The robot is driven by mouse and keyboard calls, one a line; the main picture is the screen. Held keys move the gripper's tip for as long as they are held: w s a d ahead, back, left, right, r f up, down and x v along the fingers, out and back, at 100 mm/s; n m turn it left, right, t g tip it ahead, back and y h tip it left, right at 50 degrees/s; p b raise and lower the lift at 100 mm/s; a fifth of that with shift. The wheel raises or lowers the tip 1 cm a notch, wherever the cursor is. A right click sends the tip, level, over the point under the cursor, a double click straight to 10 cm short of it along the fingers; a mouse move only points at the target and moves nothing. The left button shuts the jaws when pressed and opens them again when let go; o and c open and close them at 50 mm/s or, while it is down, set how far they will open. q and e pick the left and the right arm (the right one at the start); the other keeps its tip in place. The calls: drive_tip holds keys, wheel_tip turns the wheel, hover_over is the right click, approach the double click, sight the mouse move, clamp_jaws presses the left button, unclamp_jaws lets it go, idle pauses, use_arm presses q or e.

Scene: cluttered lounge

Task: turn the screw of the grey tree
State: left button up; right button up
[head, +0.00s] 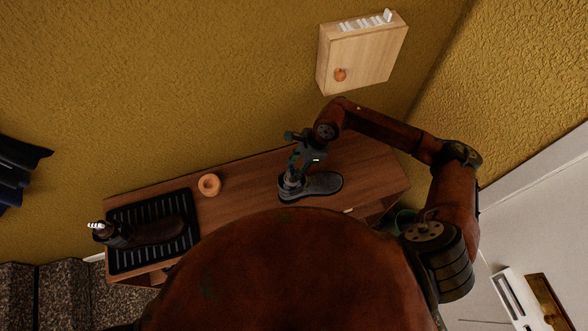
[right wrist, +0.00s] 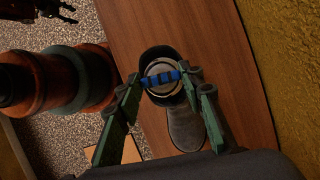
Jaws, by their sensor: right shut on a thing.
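A grey boot (head: 322,184) stands on the wooden cabinet top, below my right arm in the head view. In the right wrist view the same grey boot (right wrist: 186,128) has a round grey tree (right wrist: 161,66) in its opening. A blue ribbed screw handle (right wrist: 162,78) lies across the tree. My right gripper (right wrist: 168,82) is over the boot opening, its green fingers shut on the screw handle. In the head view my right gripper (head: 291,180) hides the handle and much of the boot opening.
A dark boot (head: 158,231) with a white ribbed piece (head: 97,226) lies on a black slatted tray (head: 126,262) at the left. An orange ring-shaped dish (head: 209,185) sits between. A wall box (head: 362,58) hangs above the cabinet top (head: 375,165). Bare wood lies right of the grey boot.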

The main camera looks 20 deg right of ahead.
drive_tip(key=m+t+b, duration=0.1)
drive_tip(key=m, duration=0.1)
drive_tip(key=m+b, duration=0.1)
drive_tip(key=m, duration=0.1)
drive_tip(key=shift+s+m+t+h, duration=0.15)
drive_tip(key=shift+m+t+h, duration=0.15)
drive_tip(key=shift+t, duration=0.1)
drive_tip(key=m+t+h+b, duration=0.1)
drive_tip(key=m+b, duration=0.2)
drive_tip(key=m, duration=0.1)
drive_tip(key=shift+a+m, duration=0.15)
drive_tip(key=shift+m, duration=0.15)
drive_tip(key=m+t+h+b, duration=0.1)
drive_tip(key=m, duration=0.2)
drive_tip(key=shift+s+a+b, duration=0.1)
drive_tip(key=shift+b, duration=0.2)
drive_tip(key=m+h+b, duration=0.1)
drive_tip(key=m+h, duration=0.1)
drive_tip(key=m, duration=0.2)
drive_tip(key=shift+m, duration=0.3)
drive_tip(key=o, duration=1.2)
